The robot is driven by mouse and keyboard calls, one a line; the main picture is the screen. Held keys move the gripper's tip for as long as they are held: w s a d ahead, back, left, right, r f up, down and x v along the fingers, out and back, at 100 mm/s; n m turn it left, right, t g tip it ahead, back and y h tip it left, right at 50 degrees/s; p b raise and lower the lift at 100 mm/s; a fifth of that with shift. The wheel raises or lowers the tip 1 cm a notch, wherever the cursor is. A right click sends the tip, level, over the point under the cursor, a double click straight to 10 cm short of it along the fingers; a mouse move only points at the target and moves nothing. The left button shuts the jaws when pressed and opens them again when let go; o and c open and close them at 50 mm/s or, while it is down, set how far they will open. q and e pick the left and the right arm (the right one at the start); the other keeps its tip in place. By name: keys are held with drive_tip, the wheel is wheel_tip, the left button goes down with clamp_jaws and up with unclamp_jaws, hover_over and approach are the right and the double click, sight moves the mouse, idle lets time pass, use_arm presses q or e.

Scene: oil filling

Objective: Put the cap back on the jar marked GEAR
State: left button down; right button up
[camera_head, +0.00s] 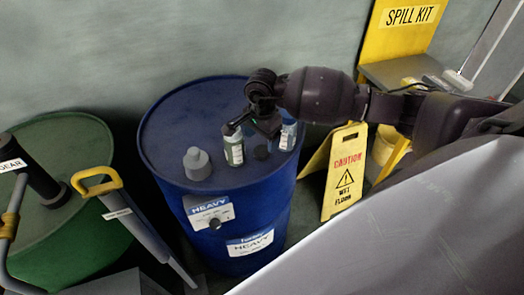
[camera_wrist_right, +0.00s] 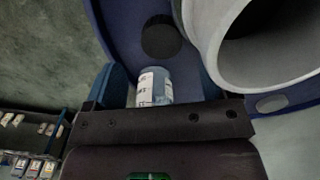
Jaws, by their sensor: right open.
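My right gripper (camera_head: 265,126) is open above the top of the blue drum, among the small jars. The jar labels are too small to read. My left gripper is not in view.
A grey stepped cone (camera_head: 197,163) stands on the blue drum (camera_head: 180,122), labelled HEAVY. A large hollow grey shape (camera_wrist_right: 220,40) is close in the wrist view. A green drum (camera_head: 75,215) with a GEAR sign (camera_head: 12,165) stands left. A yellow caution sign (camera_head: 345,175) stands right.

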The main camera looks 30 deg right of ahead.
sight(261, 151)
drive_tip(key=shift+f, duration=0.1)
drive_tip(key=shift+w+a+f+p, duration=0.1)
drive_tip(key=shift+f+p, duration=0.25)
drive_tip(key=shift+f, duration=2.15)
drive_tip(key=c, duration=1)
drive_tip(key=shift+o, duration=0.2)
wheel_tip(261, 151, up, 20)
drive_tip(key=shift+b, duration=0.4)
